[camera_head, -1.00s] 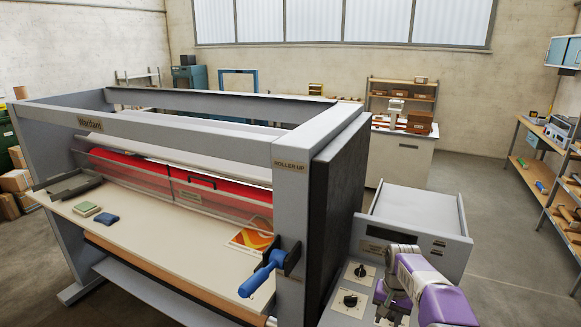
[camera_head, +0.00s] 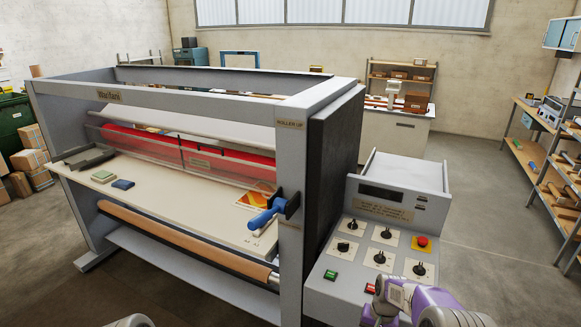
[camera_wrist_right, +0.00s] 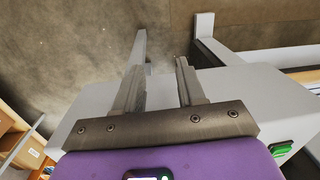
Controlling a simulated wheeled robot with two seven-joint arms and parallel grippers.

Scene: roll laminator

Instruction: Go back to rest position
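My right arm (camera_head: 425,298) shows at the bottom right of the head view, in front of the control panel (camera_head: 337,257). In the right wrist view my right gripper (camera_wrist_right: 162,62) has its two fingers apart with nothing between them. A pale panel surface lies below and beyond it. My left gripper is not in view; only a grey rounded piece shows at the bottom edge of the head view, probably part of my left arm.
The laminator (camera_head: 302,200) fills the left and centre, with a blue crank handle (camera_head: 267,216) jutting from its near post. The panel carries several black knobs, a red button (camera_head: 422,241) and a green button (camera_head: 331,275). Shelving (camera_head: 552,160) stands far right; the floor between is clear.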

